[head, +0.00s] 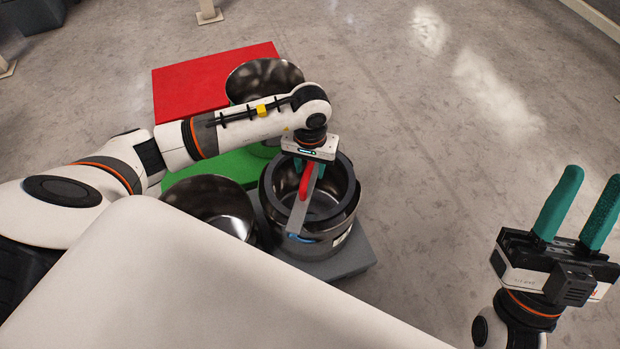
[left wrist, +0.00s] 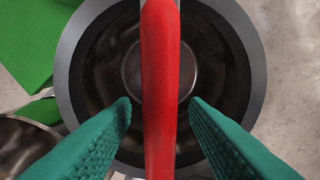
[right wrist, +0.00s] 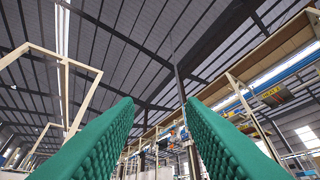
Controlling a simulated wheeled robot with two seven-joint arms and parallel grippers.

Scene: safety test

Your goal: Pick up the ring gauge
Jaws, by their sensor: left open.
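What looks like the ring gauge is a thick dark grey ring (head: 346,180) on top of a shiny metal pot. A flat grey bar (head: 298,216) and a red grip (head: 305,182) run across it. In the left wrist view the red grip (left wrist: 159,85) runs up the middle, over the ring (left wrist: 73,75). My left gripper (head: 308,172) points down over it, open, with one teal finger on each side of the red grip and gaps between. My right gripper (head: 582,205) is open and empty, pointing up at the right; its fingers also show in the right wrist view (right wrist: 160,120).
The pot stands on a grey block (head: 345,258). Another metal pot (head: 222,205) stands left of it. A green block (head: 200,172) and a red block (head: 190,80) lie behind, with a third pot (head: 262,75) at the red one. The floor to the right is clear.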

